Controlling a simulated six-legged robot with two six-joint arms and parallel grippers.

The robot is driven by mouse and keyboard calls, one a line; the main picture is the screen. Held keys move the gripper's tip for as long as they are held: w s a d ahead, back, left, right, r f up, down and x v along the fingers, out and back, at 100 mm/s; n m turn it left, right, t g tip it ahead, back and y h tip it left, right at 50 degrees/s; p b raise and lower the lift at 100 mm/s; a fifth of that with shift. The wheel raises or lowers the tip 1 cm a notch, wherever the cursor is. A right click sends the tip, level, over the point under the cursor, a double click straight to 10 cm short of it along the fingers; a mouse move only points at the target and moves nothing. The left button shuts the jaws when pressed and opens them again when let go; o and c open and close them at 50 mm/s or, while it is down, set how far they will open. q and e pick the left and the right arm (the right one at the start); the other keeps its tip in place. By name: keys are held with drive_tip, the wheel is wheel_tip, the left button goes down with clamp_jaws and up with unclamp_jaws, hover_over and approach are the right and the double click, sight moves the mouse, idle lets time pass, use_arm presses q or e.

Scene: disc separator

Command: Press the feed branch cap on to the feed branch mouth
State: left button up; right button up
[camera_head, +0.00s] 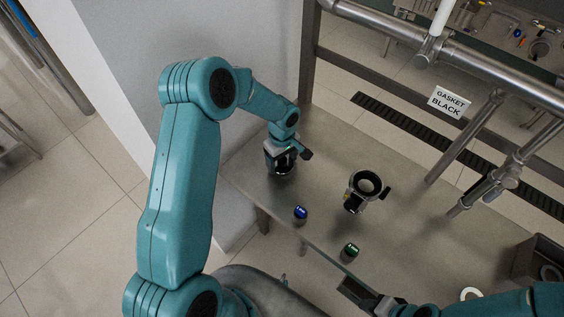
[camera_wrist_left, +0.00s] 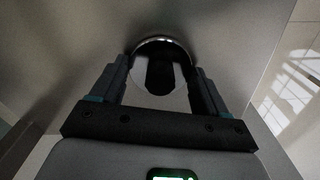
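My left gripper (camera_head: 284,158) is low over the steel table's left end. In the left wrist view its two fingers (camera_wrist_left: 160,78) stand apart on either side of a round, dark-centred thing with a bright metal rim (camera_wrist_left: 160,41). Whether this is the feed branch cap, and whether the fingers touch it, I cannot tell. Bare steel pipework (camera_head: 470,62) runs across the top right, with branches (camera_head: 508,172) angled down over the table. I cannot tell which end is the feed branch mouth. My right gripper (camera_head: 358,293) is at the bottom; its finger gap is unclear.
A ring-shaped metal clamp (camera_head: 366,184) with a dark handle stands mid-table. A blue-topped piece (camera_head: 301,212) and a green-topped piece (camera_head: 351,249) sit near the front edge. A sign reading GASKET BLACK (camera_head: 449,102) hangs behind. A dark bin (camera_head: 540,262) stands at right.

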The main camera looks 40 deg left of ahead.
use_arm(q)
drive_tip(key=shift+w+r, duration=0.15)
drive_tip(key=shift+a+r, duration=0.1)
drive_tip(key=shift+r, duration=0.45)
drive_tip(key=shift+r+p, duration=0.35)
drive_tip(key=shift+r, duration=0.95)
drive_tip(key=shift+r+p, duration=1.25)
drive_tip(key=shift+r, duration=1.3)
